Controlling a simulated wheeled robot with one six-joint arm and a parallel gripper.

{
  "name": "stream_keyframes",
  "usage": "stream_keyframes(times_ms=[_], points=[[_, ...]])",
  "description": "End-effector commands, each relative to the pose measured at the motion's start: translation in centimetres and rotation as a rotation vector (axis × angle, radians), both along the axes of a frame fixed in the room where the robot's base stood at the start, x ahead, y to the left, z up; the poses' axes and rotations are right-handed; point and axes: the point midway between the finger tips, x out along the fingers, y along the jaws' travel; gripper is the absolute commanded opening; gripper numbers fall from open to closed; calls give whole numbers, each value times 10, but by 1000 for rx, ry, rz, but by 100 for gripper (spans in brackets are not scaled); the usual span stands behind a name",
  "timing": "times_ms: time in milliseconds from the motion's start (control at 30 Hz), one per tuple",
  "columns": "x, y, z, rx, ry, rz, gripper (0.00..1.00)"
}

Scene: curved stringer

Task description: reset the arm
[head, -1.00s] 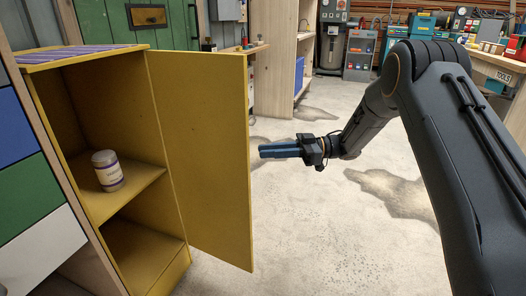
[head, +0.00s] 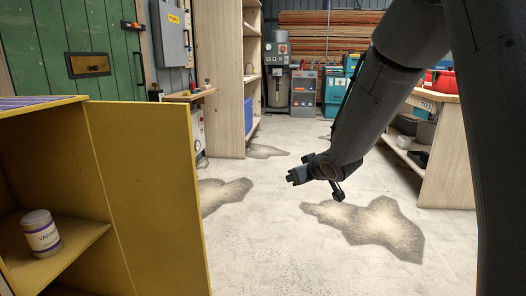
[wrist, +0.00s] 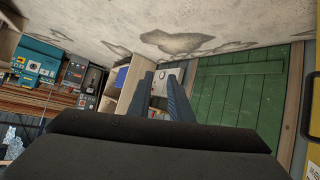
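My arm reaches in from the upper right of the head view, bent at the elbow. My gripper (head: 294,178) hangs over the concrete floor, pointing left and seen small, clear of the yellow cabinet door (head: 152,200). In the wrist view my gripper (wrist: 159,80) shows two blue fingers apart, with nothing between them. A white and purple can (head: 41,233) stands upright on a shelf inside the yellow cabinet (head: 75,200) at the left. My gripper is well away from the can.
The cabinet door stands open toward the floor. A wooden shelf unit (head: 229,80) and a green door (head: 90,50) stand behind. A workbench (head: 447,160) is at the right, behind my arm. The middle floor (head: 300,255) is clear, with dark patches.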

Motion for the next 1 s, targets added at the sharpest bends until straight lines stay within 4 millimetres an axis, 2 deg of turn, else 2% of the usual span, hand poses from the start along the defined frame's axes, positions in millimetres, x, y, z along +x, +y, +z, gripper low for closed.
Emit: stream_keyframes(times_ms=[33, 100, 200, 300, 500, 733, 1000], points=[[-26, -21, -6, -22, 67, -75, 18], [-65, -48, -20, -47, 173, -172, 18], [-122, -73, -38, -65, 319, -277, 18], [-170, -85, -51, -67, 437, -344, 18], [-243, -93, -66, -55, 613, -419, 18], [-311, -91, -77, -24, 773, -468, 18], [-324, -40, -77, -76, 808, -348, 18]])
